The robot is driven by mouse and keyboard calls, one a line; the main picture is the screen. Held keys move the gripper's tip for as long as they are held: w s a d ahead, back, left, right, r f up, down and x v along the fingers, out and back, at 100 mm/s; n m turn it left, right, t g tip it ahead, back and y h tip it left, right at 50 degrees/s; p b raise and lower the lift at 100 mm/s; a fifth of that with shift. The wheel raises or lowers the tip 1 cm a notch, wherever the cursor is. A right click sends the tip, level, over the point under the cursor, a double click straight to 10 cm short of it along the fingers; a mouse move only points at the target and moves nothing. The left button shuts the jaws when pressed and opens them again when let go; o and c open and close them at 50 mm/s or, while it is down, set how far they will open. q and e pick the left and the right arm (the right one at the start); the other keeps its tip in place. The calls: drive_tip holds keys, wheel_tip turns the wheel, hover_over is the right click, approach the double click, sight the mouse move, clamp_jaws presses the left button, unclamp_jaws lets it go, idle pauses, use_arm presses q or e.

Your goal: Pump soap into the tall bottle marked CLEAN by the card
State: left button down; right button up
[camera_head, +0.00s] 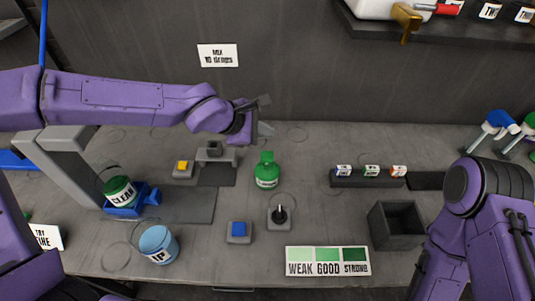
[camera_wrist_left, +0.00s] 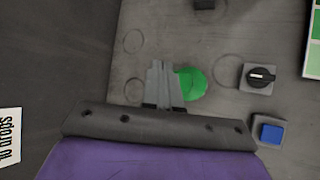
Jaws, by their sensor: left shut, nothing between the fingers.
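A green container (camera_head: 119,191) with a CLEAN label sits tilted in a blue holder at the left. The WEAK, GOOD, STRONG card (camera_head: 328,261) lies at the front. My left gripper (camera_head: 264,129) is shut and empty, behind and above the green bottle. In the left wrist view its fingers (camera_wrist_left: 161,82) overlap the bottle's left side (camera_wrist_left: 192,84); contact cannot be told. My right arm comes in at the right, its gripper out of view.
A black knob (camera_head: 281,214) and a blue button (camera_head: 239,230) are in front of the bottle. A yellow button (camera_head: 183,167) and grey stand are behind left. A light blue bucket (camera_head: 158,244) is front left; a dark open box (camera_head: 396,226) is right.

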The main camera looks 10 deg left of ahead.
use_arm(q)
drive_tip(key=shift+r, duration=0.1)
idle(0.4)
wheel_tip(320, 180, up, 4)
drive_tip(key=shift+f, duration=0.15)
drive_tip(key=shift+f+b, duration=0.1)
drive_tip(key=shift+b, duration=0.2)
drive_tip(key=b, duration=0.8)
hover_over(265, 157)
wheel_tip(265, 157, down, 8)
drive_tip(key=shift+r, duration=0.1)
drive_tip(key=shift+f, duration=0.45)
idle(1.0)
drive_tip(key=shift+f, duration=0.4)
